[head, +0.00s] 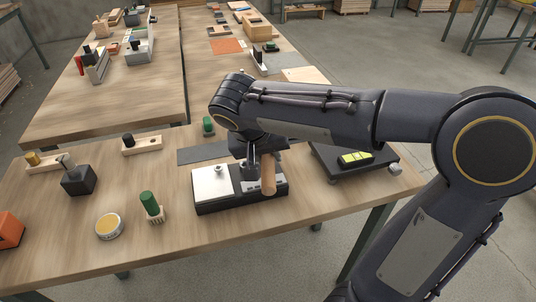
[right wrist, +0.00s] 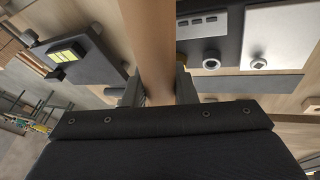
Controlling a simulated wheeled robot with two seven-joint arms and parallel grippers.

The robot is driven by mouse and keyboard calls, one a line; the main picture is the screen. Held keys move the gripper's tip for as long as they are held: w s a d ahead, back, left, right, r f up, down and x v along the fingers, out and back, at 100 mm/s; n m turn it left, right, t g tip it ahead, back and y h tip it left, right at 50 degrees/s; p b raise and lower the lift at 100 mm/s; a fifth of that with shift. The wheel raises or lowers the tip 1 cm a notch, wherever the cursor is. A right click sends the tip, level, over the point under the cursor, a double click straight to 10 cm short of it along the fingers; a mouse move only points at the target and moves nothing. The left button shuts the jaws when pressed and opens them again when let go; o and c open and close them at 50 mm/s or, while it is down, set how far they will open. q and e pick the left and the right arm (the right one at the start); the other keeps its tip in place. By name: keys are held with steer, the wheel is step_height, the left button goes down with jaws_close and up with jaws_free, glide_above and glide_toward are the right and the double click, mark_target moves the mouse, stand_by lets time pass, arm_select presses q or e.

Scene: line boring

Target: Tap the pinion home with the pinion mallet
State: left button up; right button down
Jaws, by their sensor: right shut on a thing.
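My right gripper (head: 256,160) is above the right half of a black fixture (head: 230,205) on the front bench. It is shut on a plain wooden bar, which looks like the pinion mallet (head: 268,178). In the right wrist view the mallet (right wrist: 148,45) runs up out of frame between the fingers (right wrist: 160,90); I cannot make out its head. A small round grey part with a dark bore, perhaps the pinion (right wrist: 211,60), sits on the fixture beside the mallet, apart from it in the picture. A white plate with a knob (head: 211,183) covers the fixture's left half. My left gripper is not in view.
A dark stand with a yellow-green display (head: 355,158) is to the right. A green-handled tool (head: 150,204), a round tin (head: 109,226), a black block (head: 78,180) and an orange box (head: 10,230) stand to the left. Bare wood lies in front of the fixture.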

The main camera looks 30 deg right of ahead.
step_height(320, 180, up, 3)
steer(key=shift+r+p, duration=0.2)
steer(key=shift+p, duration=0.85)
steer(key=shift+f, duration=0.1)
